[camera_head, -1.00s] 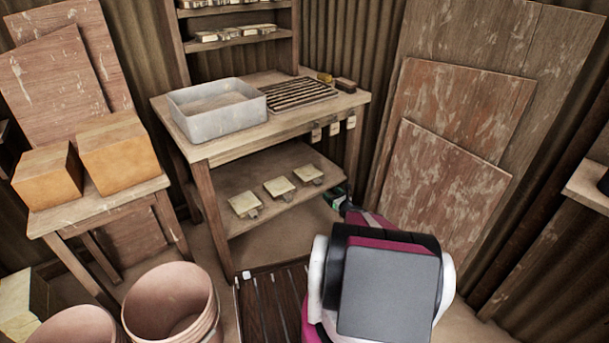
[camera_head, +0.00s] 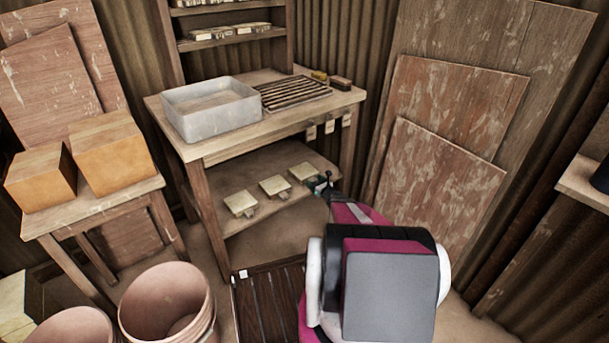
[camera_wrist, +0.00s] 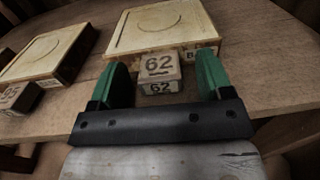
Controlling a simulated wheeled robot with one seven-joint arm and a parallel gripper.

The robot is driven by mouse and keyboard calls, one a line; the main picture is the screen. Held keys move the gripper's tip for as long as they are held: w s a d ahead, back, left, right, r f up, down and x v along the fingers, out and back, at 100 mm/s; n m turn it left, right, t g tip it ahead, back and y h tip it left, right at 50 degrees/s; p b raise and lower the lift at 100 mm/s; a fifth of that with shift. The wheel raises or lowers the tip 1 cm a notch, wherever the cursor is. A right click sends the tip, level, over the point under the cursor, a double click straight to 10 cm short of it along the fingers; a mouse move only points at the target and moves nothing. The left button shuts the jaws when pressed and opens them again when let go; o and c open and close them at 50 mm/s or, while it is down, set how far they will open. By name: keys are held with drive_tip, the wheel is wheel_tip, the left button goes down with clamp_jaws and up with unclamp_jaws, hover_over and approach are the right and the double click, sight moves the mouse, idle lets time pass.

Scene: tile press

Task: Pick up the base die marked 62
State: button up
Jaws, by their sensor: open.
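The base die marked 62 (camera_wrist: 165,32) is a square cream-topped plate with a round mark, lying on the lower shelf. In the head view it is the rightmost of three dies (camera_head: 303,171). A small block (camera_wrist: 160,70) marked 62 sticks out from its front edge. My gripper (camera_wrist: 163,82) is open, its green fingers on either side of the block with gaps left and right. Whether the fingers touch it is not clear. In the head view my gripper (camera_head: 322,182) is at the shelf's right end, small and partly hidden by the arm.
A neighbouring die (camera_wrist: 48,52) with its own block (camera_wrist: 18,98) lies to the left on the shelf (camera_head: 240,165). The table (camera_head: 225,146) above holds a grey tub (camera_head: 210,115) and a slatted rack (camera_head: 293,93). A table leg (camera_head: 346,160) stands near my gripper.

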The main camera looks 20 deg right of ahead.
drive_tip(key=c, duration=1.2)
clamp_jaws()
drive_tip(key=shift+r, duration=0.2)
